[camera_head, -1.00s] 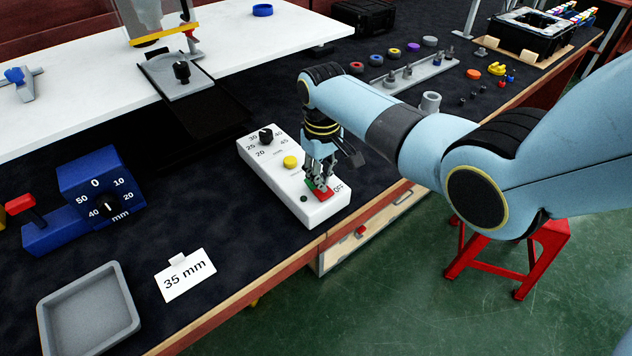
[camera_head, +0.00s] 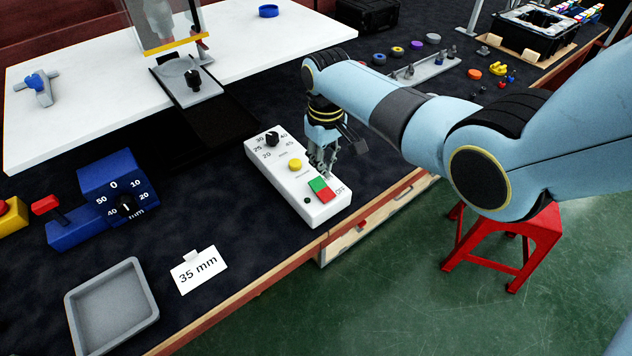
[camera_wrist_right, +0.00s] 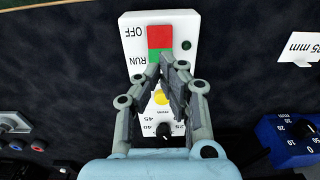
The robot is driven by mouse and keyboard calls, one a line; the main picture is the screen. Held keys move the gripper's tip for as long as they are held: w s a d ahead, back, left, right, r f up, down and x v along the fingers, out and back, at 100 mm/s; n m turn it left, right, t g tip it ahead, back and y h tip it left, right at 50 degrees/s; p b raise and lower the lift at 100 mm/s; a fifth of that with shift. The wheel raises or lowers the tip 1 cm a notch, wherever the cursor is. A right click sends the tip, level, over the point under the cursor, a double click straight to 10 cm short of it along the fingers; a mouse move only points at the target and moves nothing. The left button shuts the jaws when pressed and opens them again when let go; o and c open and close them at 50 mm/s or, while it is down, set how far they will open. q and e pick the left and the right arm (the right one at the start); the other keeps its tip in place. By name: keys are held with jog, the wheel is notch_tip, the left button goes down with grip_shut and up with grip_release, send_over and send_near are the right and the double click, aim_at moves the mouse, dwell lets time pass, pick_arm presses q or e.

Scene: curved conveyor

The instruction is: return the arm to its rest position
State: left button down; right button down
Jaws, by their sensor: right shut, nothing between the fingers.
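My right gripper (camera_head: 323,172) is shut and empty. It hangs fingers down just above the white control box, behind the red and green switch. My right arm (camera_head: 410,120) reaches in from the right. The white control box (camera_head: 317,212) has a black dial (camera_head: 271,139), a yellow button (camera_head: 295,165) and the red and green switch (camera_head: 320,190). In the right wrist view, my fingertips (camera_wrist_right: 167,68) overlap the green end of the switch, and its red end (camera_wrist_right: 160,37) shows clear beyond them. My left gripper is not in view.
A blue box (camera_head: 112,179) with a dial stands to the left. A "35 mm" card (camera_head: 199,268) and an empty grey tray (camera_head: 72,322) are nearer. A grey rack (camera_head: 437,66) lies behind my arm. A red stool (camera_head: 535,240) stands on the floor below it. Dark mat lies bare around the control box.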

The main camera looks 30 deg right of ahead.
jog(key=shift+s+f, duration=0.1)
jog(key=s+f+b, duration=1.8)
jog(key=s+f, duration=2.7)
jog(key=s, duration=0.1)
jog(key=shift+s+m+t+h+b, duration=0.3)
jog(key=shift+t+h, duration=0.1)
